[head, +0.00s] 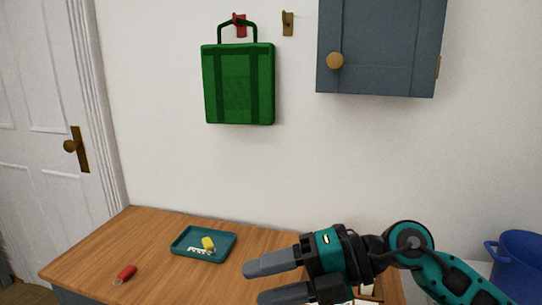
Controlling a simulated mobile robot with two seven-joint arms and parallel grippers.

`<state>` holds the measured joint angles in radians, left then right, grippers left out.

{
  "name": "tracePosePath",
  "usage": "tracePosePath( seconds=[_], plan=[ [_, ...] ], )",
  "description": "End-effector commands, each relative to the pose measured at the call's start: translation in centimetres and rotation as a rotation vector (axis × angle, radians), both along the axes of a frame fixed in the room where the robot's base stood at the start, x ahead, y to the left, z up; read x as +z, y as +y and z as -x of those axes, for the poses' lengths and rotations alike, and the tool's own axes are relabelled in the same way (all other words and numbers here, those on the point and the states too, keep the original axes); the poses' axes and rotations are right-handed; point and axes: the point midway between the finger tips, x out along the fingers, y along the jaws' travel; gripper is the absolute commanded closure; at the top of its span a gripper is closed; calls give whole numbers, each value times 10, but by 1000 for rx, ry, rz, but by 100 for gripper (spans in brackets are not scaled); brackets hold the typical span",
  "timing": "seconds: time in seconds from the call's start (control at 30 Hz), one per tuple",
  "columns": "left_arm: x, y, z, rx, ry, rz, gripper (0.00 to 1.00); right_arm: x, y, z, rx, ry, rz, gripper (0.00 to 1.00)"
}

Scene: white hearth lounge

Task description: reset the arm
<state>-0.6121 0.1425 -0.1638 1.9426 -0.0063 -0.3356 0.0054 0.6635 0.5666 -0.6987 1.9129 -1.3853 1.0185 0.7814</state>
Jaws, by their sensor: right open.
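My right gripper (270,281) comes in from the lower right, above the right part of the wooden counter (105,250). Its two grey fingers point left and are apart, with nothing between them. Part of the lower finger is cut off by the bottom edge of the view. My left gripper does not show.
A teal tray (226,250) holds a yellow item (208,243) and something white. A red item (126,272) lies at the counter's front left. A green bag (238,85) hangs from a red hook (239,19). A grey cabinet (385,45) and a blue pot (520,272) are on the right.

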Motion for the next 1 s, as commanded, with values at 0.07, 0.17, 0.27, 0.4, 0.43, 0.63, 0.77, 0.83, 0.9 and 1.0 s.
tracePosePath(
  seconds=[0.07, 0.17, 0.27, 0.4, 0.43, 0.63, 0.77, 0.83, 0.9, 1.0],
  plan=[
    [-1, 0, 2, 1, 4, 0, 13, 27, 14, 5, -59, 32, -232, 45],
    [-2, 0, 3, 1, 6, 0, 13, 60, 13, 0, -183, 86, -495, 45],
    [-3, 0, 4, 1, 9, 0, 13, 83, -5, -14, -351, 162, -726, 45],
    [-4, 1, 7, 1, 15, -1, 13, 86, -49, -40, -650, 304, -973, 45],
    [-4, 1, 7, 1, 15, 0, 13, 82, -61, -45, -723, 339, -1012, 45],
    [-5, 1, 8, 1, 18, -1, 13, 15, -137, -61, -1244, 628, -1138, 45],
    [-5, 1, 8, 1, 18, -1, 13, -56, -177, -42, -1589, 855, -1075, 45],
    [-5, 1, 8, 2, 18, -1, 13, -94, -192, -21, -1757, 984, -997, 45],
    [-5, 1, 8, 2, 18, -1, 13, -127, -202, 4, -1893, 1104, -901, 45],
    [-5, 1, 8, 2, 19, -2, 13, -161, -208, 38, -2029, 1239, -764, 45]
  ],
)
